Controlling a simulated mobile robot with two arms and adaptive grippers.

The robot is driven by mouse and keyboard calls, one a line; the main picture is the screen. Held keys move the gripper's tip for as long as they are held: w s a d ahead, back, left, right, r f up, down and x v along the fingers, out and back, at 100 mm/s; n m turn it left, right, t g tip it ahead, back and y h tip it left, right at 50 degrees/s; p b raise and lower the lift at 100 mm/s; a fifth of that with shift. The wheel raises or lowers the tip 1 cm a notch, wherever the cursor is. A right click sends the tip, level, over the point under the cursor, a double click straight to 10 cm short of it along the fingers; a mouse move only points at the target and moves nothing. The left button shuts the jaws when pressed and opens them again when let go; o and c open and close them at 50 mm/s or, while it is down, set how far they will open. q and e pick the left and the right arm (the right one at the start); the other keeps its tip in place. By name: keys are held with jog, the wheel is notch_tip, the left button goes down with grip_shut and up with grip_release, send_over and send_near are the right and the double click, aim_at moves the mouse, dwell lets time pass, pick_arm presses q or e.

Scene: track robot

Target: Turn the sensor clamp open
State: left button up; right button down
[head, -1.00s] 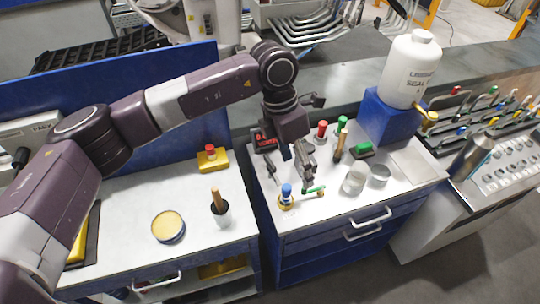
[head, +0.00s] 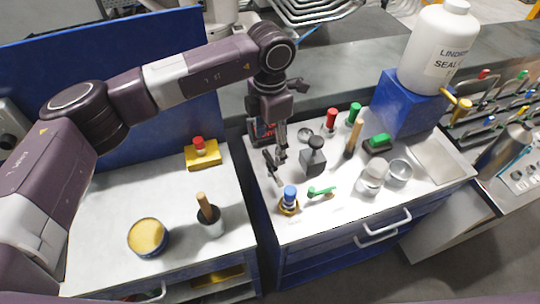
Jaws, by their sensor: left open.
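A small fitting with a green lever (head: 321,191) lies on the right-hand bench; it looks like the sensor clamp, but I cannot be sure. Its lever points right, nearly flat. A blue-capped brass fitting (head: 289,201) stands just left of it. A grey block with a dark round knob (head: 313,158) stands behind the lever. My left gripper (head: 281,152) points down above the bench, left of the grey block and behind the green lever. It is open and appears empty, apart from the lever. Its fingers are seen nearly edge-on. My right gripper is out of view.
Red (head: 331,120) and green (head: 353,113) capped fittings stand behind, with a wooden handle (head: 353,138). Metal cups (head: 398,173) stand at right, below a white bottle (head: 440,50) on a blue stand (head: 402,105). A dark tool (head: 272,168) lies near my gripper.

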aim_at(270, 157)
pick_arm(q)
jog(key=f, duration=0.1)
jog(key=f+p, duration=0.1)
jog(key=f, duration=0.2)
jog(key=shift+s+f+p, duration=0.25)
jog(key=shift+f+p, duration=0.1)
jog(key=shift+f, duration=0.6)
jog(key=shift+c, duration=0.5)
jog(key=c, duration=1.1)
